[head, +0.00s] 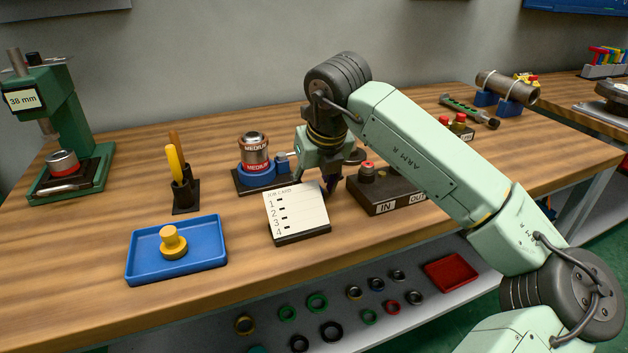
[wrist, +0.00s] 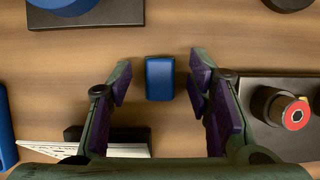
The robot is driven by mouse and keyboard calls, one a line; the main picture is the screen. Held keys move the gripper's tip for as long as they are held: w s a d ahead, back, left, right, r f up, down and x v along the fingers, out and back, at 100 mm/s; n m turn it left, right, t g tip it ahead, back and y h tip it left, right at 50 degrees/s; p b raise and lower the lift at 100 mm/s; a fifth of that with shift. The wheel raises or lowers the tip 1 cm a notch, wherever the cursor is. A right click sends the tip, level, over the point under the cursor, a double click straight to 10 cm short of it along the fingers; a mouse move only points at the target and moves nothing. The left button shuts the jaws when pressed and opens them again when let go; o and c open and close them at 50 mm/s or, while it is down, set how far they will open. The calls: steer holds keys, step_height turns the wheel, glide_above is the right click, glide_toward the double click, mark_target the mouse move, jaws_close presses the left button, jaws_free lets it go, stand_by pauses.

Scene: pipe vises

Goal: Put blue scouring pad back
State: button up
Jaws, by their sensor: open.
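The blue scouring pad (wrist: 160,79) is a small blue block on the wooden bench in the wrist view. It lies between the two purple-padded fingers of my gripper (wrist: 159,75), with a gap on each side. My gripper is open and empty; how far its tips are above the bench is hard to tell. In the head view my gripper (head: 329,184) points down between the job card and the IN/OUT block. The pad is hidden there.
The job card (head: 297,209) stands left of my gripper and the dark IN/OUT block (head: 384,194) right. Behind is a MEDIUM cylinder (head: 255,149) on a blue base. A blue tray (head: 140,263) holds a yellow knob. A black holder (head: 185,196) has yellow and orange handles.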

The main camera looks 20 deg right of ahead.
steer(key=shift+r+p, duration=0.3)
steer(key=b+v, duration=0.1)
steer(key=v, duration=1)
steer(key=shift+s+r, duration=0.15)
steer(key=shift+r, duration=0.2)
